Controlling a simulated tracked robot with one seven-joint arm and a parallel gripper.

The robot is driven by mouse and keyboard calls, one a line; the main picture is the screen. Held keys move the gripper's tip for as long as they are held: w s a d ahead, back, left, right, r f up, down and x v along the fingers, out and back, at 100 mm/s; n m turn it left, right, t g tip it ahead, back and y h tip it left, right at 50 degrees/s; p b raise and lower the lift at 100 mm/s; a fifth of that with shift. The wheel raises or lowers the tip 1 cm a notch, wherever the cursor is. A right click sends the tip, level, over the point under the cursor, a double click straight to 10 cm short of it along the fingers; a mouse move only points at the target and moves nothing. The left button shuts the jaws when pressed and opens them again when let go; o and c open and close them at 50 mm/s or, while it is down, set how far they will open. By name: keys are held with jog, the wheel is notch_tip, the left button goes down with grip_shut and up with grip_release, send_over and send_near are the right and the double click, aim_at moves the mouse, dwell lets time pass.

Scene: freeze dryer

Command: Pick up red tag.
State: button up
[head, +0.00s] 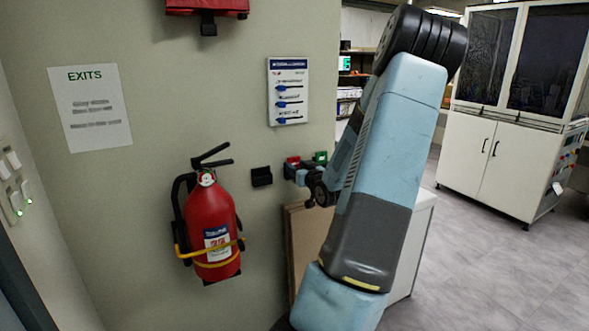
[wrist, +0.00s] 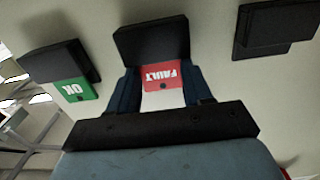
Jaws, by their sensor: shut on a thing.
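My gripper (wrist: 163,88) is shut on the red tag, with one dark blue finger at each side edge. In the head view my gripper (head: 297,176) is at the wall, and a bit of the red tag (head: 293,160) shows there.
A green OK tag (wrist: 75,92) hangs from a black holder (wrist: 55,60) beside the red one. An empty black holder (head: 261,176) is on the other side. A fire extinguisher (head: 212,230) hangs to the left, and a board (head: 288,91) is above.

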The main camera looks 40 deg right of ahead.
jog(key=shift+r, duration=0.15)
jog(key=shift+r, duration=0.25)
jog(key=r, duration=0.3)
jog(key=shift+s, duration=0.3)
jog(key=s+a+r, duration=0.2)
jog(key=s+r, duration=0.7)
jog(key=s, duration=0.4)
notch_tip(320, 180, up, 7)
jog(key=shift+s, duration=0.15)
jog(key=shift+a, duration=0.15)
dwell(0.4)
